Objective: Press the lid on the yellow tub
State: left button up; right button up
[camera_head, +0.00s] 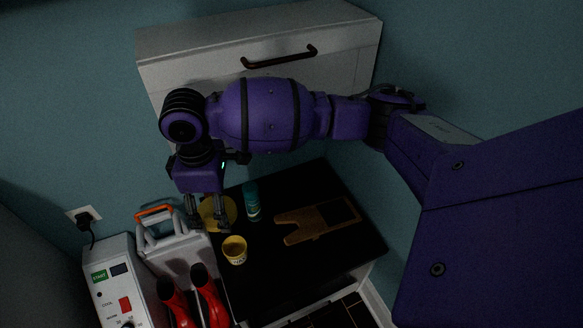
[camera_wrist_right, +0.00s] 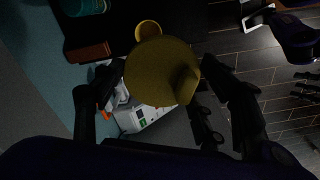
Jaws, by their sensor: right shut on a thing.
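The yellow tub (camera_head: 235,250) stands upright on the black bench top, near its front left edge, and its open top shows. It also shows in the right wrist view (camera_wrist_right: 148,30), just beyond the lid. My right gripper (camera_head: 210,222) is shut on the round yellow lid (camera_head: 229,206), behind and left of the tub in the head view. The lid's height above the bench is hard to tell.
A teal can (camera_head: 251,201) stands close behind the tub, and a wooden board (camera_head: 316,222) lies to the right on the bench (camera_head: 290,264). Left of the bench are red boots (camera_head: 209,294), a white item with an orange handle (camera_head: 155,210) and a control box (camera_head: 116,282).

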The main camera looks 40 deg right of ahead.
jog(key=f+n+p, duration=0.1)
jog(key=f+n, duration=0.1)
jog(key=n, duration=0.1)
jog(key=f+n+p, duration=0.1)
jog(key=f+n, duration=0.2)
jog(key=w+f+n+p, duration=0.1)
jog(key=f+n, duration=0.2)
jog(key=shift+a+p, duration=0.3)
jog(key=f+n, duration=0.1)
jog(key=n, duration=0.2)
jog(key=w+d+f+n, duration=0.1)
jog(key=f+n, duration=0.1)
jog(key=n, duration=0.1)
jog(key=f+n+p, duration=0.1)
jog(key=f+n, duration=0.1)
jog(key=n, duration=0.1)
jog(key=shift+w+d+f, duration=0.15)
jog(key=shift+d+f, duration=0.05)
jog(key=shift+d, duration=0.1)
jog(key=f+n+b, duration=0.1)
jog(key=f, duration=0.1)
jog(key=f+n+b, duration=0.1)
jog(key=f+n, duration=0.1)
jog(key=f, duration=0.1)
jog(key=f+n+b, duration=0.1)
jog(key=f+b, duration=0.1)
jog(key=shift+w+d+f+n, duration=0.15)
jog(key=shift+w+d+n, duration=0.1)
jog(key=shift+n, duration=0.05)
jog(key=shift+f, duration=0.4)
